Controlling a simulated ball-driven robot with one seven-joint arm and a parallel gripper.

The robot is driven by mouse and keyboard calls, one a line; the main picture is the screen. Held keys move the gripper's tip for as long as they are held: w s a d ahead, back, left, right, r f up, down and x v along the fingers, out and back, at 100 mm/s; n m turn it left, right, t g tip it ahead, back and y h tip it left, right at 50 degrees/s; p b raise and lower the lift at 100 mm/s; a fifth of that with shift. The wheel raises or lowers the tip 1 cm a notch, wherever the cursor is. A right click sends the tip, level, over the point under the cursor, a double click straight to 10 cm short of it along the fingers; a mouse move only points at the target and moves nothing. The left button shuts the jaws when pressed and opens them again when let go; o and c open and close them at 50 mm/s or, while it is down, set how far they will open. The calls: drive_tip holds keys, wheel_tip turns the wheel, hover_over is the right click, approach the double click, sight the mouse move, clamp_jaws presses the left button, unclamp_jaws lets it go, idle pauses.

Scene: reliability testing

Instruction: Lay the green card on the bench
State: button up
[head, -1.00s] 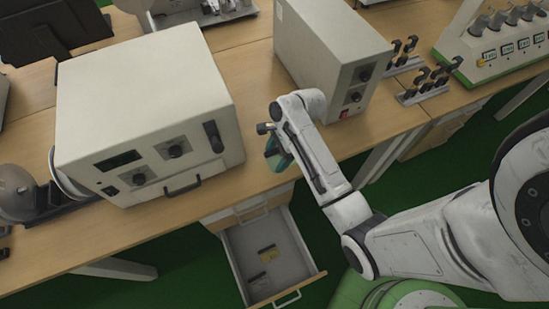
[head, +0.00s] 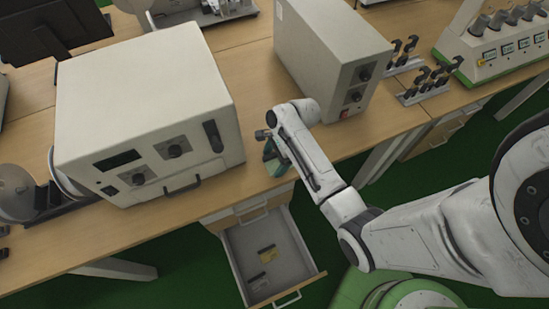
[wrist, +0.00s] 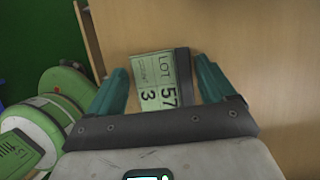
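The green card (wrist: 158,80), printed "LOT 57" with a dark strip along its right edge, is between my gripper's two teal fingers in the wrist view. It appears to lie flat on or just above the wooden bench (wrist: 240,35). My gripper (wrist: 162,78) looks open, with a narrow gap on each side of the card. In the head view my gripper (head: 274,165) is low at the bench's front edge, below the wrist. The card cannot be clearly made out there. The bench (head: 252,95) also shows in that view.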

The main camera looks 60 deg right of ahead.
drive_tip(key=shift+o, duration=1.2)
drive_tip(key=shift+r, duration=0.1)
drive_tip(key=v, duration=1.2)
drive_tip(key=s+a+n+h, duration=0.2)
drive_tip(key=s+a+n, duration=0.4)
drive_tip(key=n, duration=0.6)
drive_tip(key=s+a+n+g+h, duration=0.1)
drive_tip(key=s+a+n, duration=0.5)
drive_tip(key=n, duration=0.6)
drive_tip(key=shift+a+h, duration=0.5)
drive_tip(key=shift+a, duration=0.2)
